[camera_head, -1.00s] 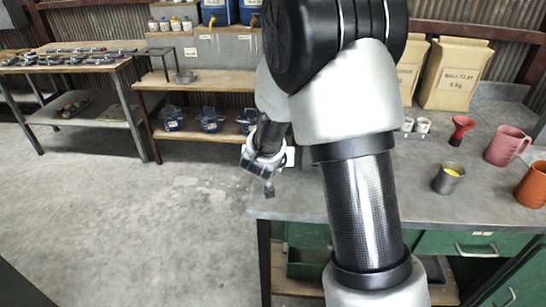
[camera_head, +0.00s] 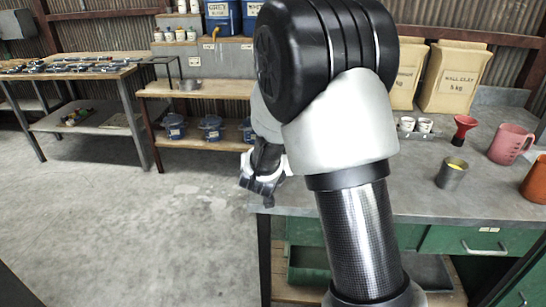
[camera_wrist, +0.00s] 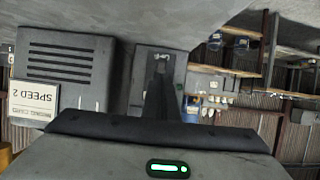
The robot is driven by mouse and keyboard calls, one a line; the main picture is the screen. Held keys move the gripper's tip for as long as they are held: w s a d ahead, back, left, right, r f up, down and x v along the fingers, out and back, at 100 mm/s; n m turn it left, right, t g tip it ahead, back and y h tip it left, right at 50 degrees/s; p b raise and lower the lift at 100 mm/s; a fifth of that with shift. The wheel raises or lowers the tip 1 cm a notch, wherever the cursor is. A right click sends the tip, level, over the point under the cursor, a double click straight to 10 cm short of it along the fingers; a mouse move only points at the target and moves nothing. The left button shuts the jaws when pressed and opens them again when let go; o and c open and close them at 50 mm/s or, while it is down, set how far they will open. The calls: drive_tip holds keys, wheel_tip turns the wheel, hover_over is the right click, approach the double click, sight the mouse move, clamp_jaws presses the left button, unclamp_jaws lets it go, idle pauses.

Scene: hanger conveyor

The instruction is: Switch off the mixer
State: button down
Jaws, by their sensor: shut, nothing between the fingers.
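In the wrist view, a grey housing with dark vent slots (camera_wrist: 62,62) and a white plate reading "SPEED 2" (camera_wrist: 34,104), upside down, appears to be part of the mixer. A smaller grey box (camera_wrist: 147,62) sits to its right, with a small green spot on its right edge. My gripper (camera_wrist: 161,66) is shut and empty, its dark fingers in front of this smaller box; I cannot tell whether they touch it. In the head view, my gripper (camera_head: 263,190) is partly hidden beside the bench's left edge. I cannot make out the mixer there.
The grey bench (camera_head: 420,190) holds a metal cup (camera_head: 451,174), a red funnel (camera_head: 464,129), a pink jug (camera_head: 509,145) and clay bags (camera_head: 455,78). Shelves (camera_head: 200,90) and a tool table (camera_head: 75,72) stand behind. The floor at left is clear.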

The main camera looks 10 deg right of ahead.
drive_tip(key=shift+r+p, duration=0.6)
drive_tip(key=shift+r, duration=0.2)
drive_tip(key=shift+f, duration=0.1)
